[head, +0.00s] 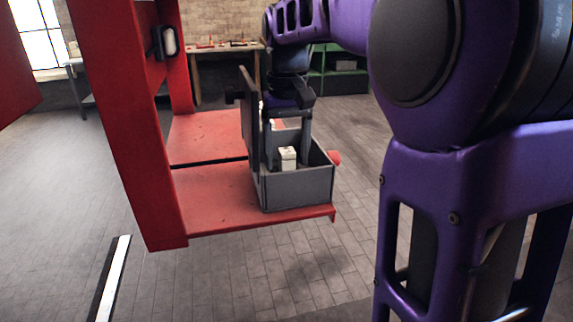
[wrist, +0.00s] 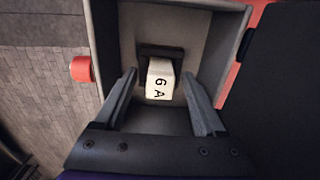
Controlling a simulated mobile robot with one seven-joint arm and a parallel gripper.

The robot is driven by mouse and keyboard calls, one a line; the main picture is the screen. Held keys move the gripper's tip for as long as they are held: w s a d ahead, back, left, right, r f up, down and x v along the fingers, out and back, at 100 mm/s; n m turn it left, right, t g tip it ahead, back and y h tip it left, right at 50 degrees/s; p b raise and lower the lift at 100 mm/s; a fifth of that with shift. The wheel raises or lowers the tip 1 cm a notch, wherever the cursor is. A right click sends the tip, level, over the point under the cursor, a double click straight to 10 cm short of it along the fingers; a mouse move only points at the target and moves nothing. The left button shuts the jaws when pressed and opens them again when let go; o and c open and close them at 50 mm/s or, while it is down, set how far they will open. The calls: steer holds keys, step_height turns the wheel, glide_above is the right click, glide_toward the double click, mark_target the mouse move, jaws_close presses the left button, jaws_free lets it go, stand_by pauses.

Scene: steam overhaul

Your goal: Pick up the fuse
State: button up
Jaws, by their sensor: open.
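The fuse (head: 287,158) is a small white block inside an open grey box (head: 300,188). In the wrist view the fuse (wrist: 160,82) shows dark lettering reading "6 A" and sits at a dark holder (wrist: 161,52) on the box floor. My gripper (head: 288,150) reaches down into the box from above. In the wrist view my gripper (wrist: 160,88) is open, with one finger on each side of the fuse and visible gaps between. The fuse's lower part is hidden.
The box stands on a red platform (head: 215,190) beside a red post (head: 120,120). A grey lid or panel (head: 249,120) stands upright at the box's left side. A red round knob (head: 334,157) is at its right. A workbench (head: 220,50) and green shelf (head: 338,70) stand far behind.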

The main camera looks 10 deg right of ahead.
mark_target(287, 150)
jaws_close()
stand_by(0.3)
step_height(287, 150, up, 10)
steer(key=p, duration=0.2)
steer(key=shift+p, duration=0.35)
